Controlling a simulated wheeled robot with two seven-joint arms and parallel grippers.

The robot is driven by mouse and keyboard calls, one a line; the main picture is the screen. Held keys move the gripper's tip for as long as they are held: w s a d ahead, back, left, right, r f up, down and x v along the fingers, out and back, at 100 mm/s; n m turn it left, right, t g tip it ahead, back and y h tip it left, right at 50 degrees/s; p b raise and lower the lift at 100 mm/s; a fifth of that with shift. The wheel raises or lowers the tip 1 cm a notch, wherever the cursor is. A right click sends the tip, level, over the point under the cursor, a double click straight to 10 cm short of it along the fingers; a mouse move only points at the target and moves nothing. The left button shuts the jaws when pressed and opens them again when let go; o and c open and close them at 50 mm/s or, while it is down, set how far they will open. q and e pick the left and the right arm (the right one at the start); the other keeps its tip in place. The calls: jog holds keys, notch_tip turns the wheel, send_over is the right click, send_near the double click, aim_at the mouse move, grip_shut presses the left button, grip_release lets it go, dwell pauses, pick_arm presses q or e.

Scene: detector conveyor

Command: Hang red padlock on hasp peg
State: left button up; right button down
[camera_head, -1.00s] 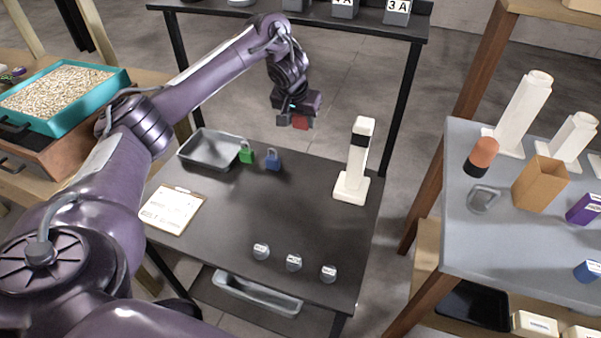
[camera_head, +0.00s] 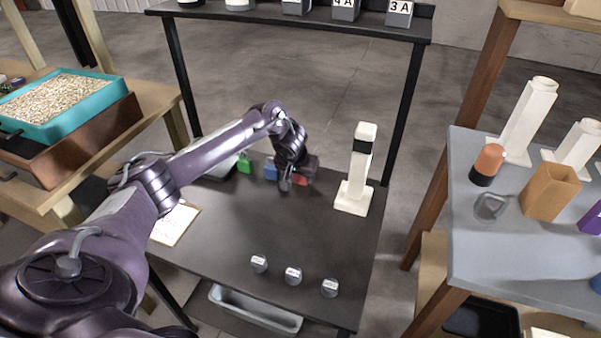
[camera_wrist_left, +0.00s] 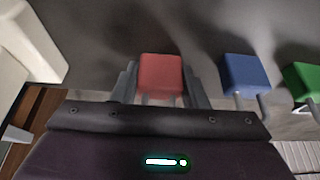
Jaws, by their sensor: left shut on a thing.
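The red padlock (camera_head: 301,179) is low over the dark table, near its back edge; the left wrist view shows its red body (camera_wrist_left: 160,72) between my fingers. My left gripper (camera_wrist_left: 161,88) is shut on it, and in the head view the wrist (camera_head: 290,150) covers part of it. I cannot tell whether the padlock touches the table. A white post with a black band (camera_head: 357,170) stands to the right of the gripper on a white base; a hasp peg cannot be made out on it. My right gripper is not in view.
A blue padlock (camera_head: 271,171) and a green padlock (camera_head: 244,163) stand left of the red one; the blue one is close. A clipboard (camera_head: 172,226) lies at left. Several small labelled round pieces (camera_head: 293,275) sit near the front edge. The table's middle is clear.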

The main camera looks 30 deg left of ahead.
pick_arm(q)
jog(key=shift+f, duration=0.2)
jog(key=o, duration=1)
jog(key=shift+f+b, duration=0.1)
jog(key=shift+b, duration=0.2)
jog(key=shift+f+b, duration=0.1)
jog(key=shift+b, duration=0.45)
jog(key=v, duration=0.8)
jog(key=shift+w+a, duration=0.1)
